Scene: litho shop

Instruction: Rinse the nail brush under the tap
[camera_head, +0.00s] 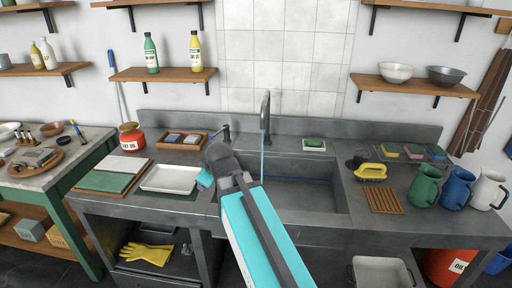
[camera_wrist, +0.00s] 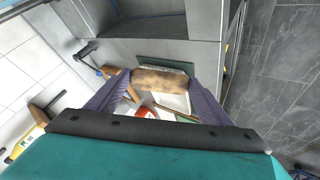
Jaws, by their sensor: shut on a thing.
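The nail brush (camera_wrist: 160,79) is a tan, wooden-looking block with darker patches, held across between the fingertips of my gripper (camera_wrist: 158,84) in the wrist view. In the head view my wrist and arm hide the brush and fingers; my wrist is left of the sink basin, near the white tray. The tap (camera_head: 265,108) is a grey gooseneck at the back of the sink. A thin blue stream (camera_head: 262,155) falls from it into the basin (camera_head: 305,190). The brush is apart from the stream, to its left.
The white tray (camera_head: 170,179) lies left of the basin. A green bar in a dish (camera_head: 314,146) sits behind it. A yellow-handled brush (camera_head: 371,171), a wooden slatted rack (camera_head: 384,200) and several jugs stand to the right. The basin looks empty.

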